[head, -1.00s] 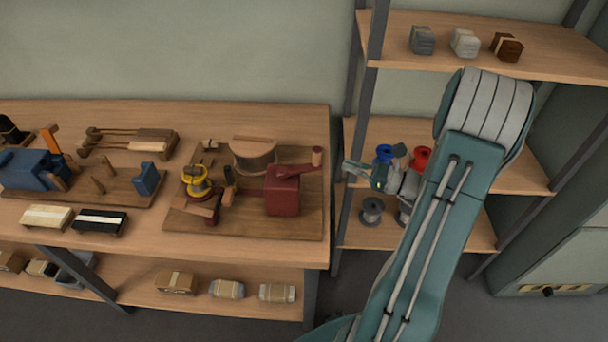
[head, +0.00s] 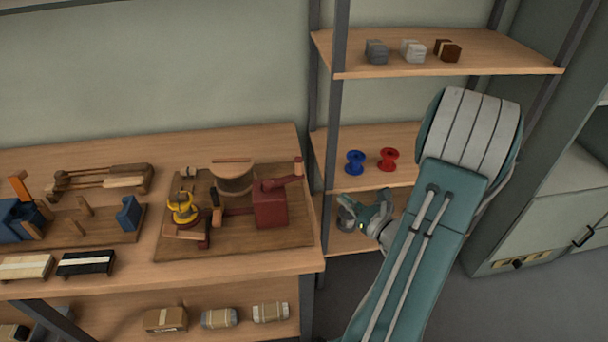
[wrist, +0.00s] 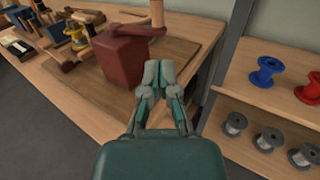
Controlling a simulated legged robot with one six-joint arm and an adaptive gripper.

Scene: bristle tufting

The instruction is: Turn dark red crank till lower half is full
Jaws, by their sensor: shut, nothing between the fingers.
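The dark red crank (head: 283,182) sits on top of a dark red box (head: 270,207) at the right of a wooden board (head: 240,247) on the bench. Its arm points right, with an upright wooden handle (head: 298,166) at the end. In the wrist view the crank arm (wrist: 172,43) and handle (wrist: 157,12) stand beyond my gripper. My gripper (head: 345,212) is shut and empty, right of the bench edge, apart from the crank. It also shows in the wrist view (wrist: 158,72). A yellow spool (head: 183,207) stands on the board's left. I cannot make out a lower half filling.
A shelf rack at right holds a blue spool (head: 355,162), a red spool (head: 388,159) and grey spools (wrist: 268,139). Its post (head: 334,130) stands between bench and shelves. A round wooden drum (head: 233,178) stands left of the crank. The floor in front is clear.

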